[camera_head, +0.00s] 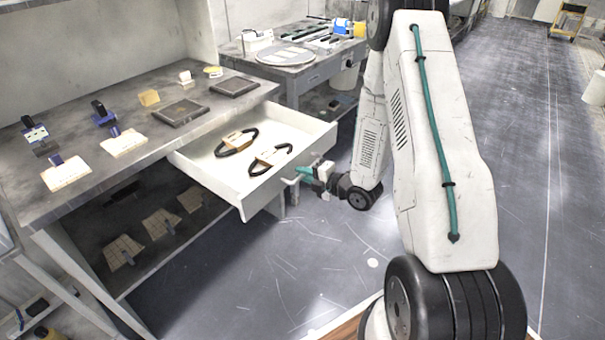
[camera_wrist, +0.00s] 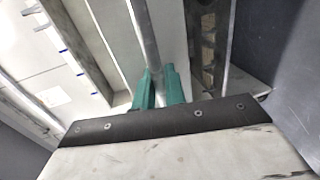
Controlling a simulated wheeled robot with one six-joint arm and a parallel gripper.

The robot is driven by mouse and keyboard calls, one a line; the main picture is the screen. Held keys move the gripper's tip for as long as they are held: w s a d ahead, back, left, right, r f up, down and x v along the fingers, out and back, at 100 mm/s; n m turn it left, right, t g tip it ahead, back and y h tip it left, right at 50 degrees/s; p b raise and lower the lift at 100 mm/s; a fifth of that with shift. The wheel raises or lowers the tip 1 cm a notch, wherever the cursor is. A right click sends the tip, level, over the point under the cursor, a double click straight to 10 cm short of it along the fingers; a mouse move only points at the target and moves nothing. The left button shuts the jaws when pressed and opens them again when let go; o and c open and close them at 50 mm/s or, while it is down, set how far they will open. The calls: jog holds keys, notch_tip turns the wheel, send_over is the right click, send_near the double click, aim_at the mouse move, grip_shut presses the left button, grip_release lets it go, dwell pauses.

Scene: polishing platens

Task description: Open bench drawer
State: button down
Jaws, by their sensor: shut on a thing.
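The white bench drawer (camera_head: 243,196) stands pulled out of the bench (camera_head: 95,150), with its inside in view. Two black looped items with tan bands (camera_head: 236,142) (camera_head: 270,159) lie in it. My gripper (camera_head: 306,172) is at the drawer's front, with its green fingers at the pale bar handle (camera_head: 290,181). In the wrist view, the green fingers (camera_wrist: 158,88) sit on both sides of the metal handle bar (camera_wrist: 146,40) and are shut on it.
The bench top holds dark square plates (camera_head: 180,112), pale blocks (camera_head: 124,142) and blue-handled tools (camera_head: 104,115). A second bench (camera_head: 318,72) with a round platen (camera_head: 285,56) stands behind.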

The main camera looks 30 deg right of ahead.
jog(key=c, duration=1.5)
grip_release()
jog(key=shift+c, duration=0.2)
jog(key=v, duration=0.7)
jog(key=shift+s, duration=0.4)
jog(key=shift+d, duration=0.15)
